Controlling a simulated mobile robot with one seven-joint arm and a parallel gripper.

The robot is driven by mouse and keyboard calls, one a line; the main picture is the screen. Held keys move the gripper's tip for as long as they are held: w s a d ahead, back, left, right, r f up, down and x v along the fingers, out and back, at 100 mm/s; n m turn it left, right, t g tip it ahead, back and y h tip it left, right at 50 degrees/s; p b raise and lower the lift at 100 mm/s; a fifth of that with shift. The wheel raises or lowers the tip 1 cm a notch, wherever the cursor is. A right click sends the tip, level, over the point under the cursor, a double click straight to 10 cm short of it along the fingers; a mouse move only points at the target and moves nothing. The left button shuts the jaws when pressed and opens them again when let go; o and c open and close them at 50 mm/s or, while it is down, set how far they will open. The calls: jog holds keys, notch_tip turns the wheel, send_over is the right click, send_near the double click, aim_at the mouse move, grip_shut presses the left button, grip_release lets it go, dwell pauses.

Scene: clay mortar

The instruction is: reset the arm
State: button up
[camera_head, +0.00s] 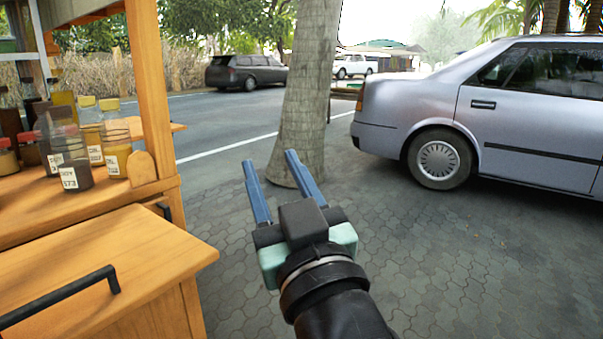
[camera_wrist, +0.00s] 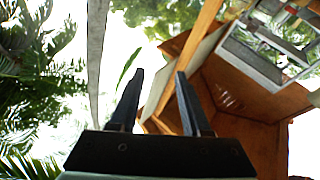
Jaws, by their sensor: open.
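My gripper (camera_head: 275,172) is held out over the paved ground in the head view, to the right of the wooden stall. Its two blue fingers are apart and nothing shows between them. In the wrist view my gripper (camera_wrist: 158,75) also shows its two dark fingers spread, with bright sky and part of a wooden structure behind them. The fingers appear clear of the stall and of the tree trunk.
The wooden stall (camera_head: 100,262) stands at left, with a black handle (camera_head: 62,296) and several jars, including a dark one (camera_head: 72,165). A tree trunk (camera_head: 303,90) rises behind my gripper. A silver car (camera_head: 520,110) is parked at right. Paving (camera_head: 470,260) between is clear.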

jog(key=s+d+r+m+t+h+p, duration=0.1)
jog(key=s+r+m+t+h+p, duration=0.2)
jog(key=s+r, duration=0.55)
jog(key=s+d+r+m+t+h+p, duration=0.1)
jog(key=s+d+r+m+t+h, duration=0.25)
jog(key=r, duration=0.75)
notch_tip(320, 180, up, 37)
jog(key=a+h+p, duration=0.1)
jog(key=p, duration=3.6)
jog(key=shift+s+a, duration=0.35)
jog(key=shift+s, duration=0.05)
